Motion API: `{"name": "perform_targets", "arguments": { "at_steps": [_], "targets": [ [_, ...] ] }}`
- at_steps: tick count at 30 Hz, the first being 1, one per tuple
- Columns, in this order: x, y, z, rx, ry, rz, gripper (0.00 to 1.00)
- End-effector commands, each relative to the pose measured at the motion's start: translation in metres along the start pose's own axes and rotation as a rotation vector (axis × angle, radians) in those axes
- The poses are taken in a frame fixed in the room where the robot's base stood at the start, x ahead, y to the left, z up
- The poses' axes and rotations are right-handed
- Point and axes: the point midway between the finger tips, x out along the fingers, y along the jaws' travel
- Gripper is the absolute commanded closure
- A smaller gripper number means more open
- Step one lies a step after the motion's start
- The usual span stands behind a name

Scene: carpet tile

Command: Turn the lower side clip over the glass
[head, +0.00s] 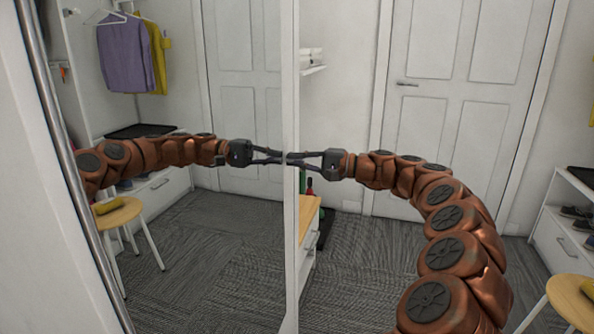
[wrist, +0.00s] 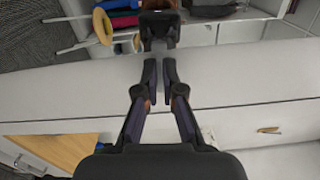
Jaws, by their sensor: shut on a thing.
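The mirror glass (head: 225,255) fills the left of the head view and shows a reflection of my arm. Its right side ends at a narrow white upright edge (head: 290,240). My gripper (head: 292,157) reaches in from the right, level, with its fingertips at this edge. In the wrist view my gripper (wrist: 159,72) has its two finger pads close together at the edge of the glass, with its reflection just beyond. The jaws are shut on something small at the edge. The lower side clip is hidden between the fingertips, so its angle cannot be told.
A wood-topped cabinet (head: 309,215) stands below the gripper, with a red bottle (head: 309,186) beside it. A white door (head: 455,100) is behind. A stool (head: 570,300) and a shoe shelf (head: 568,212) are at right. The carpet between is clear.

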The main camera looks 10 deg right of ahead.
Motion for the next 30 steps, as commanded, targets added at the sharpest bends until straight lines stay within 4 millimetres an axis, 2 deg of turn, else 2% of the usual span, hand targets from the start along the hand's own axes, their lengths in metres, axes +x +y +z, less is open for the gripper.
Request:
{"name": "perform_targets", "arguments": {
  "at_steps": [9,23,24,30],
  "targets": [
    [-0.0001,0.0002,-0.0009,-0.092,0.003,0.0,1.0],
    [0.0,-0.0013,-0.0006,-0.103,0.002,-0.001,1.0],
    [0.0,-0.0013,-0.0007,-0.103,0.003,-0.001,0.91],
    [0.0,-0.0008,-0.0003,-0.102,0.001,0.0,0.7]
  ]
}}
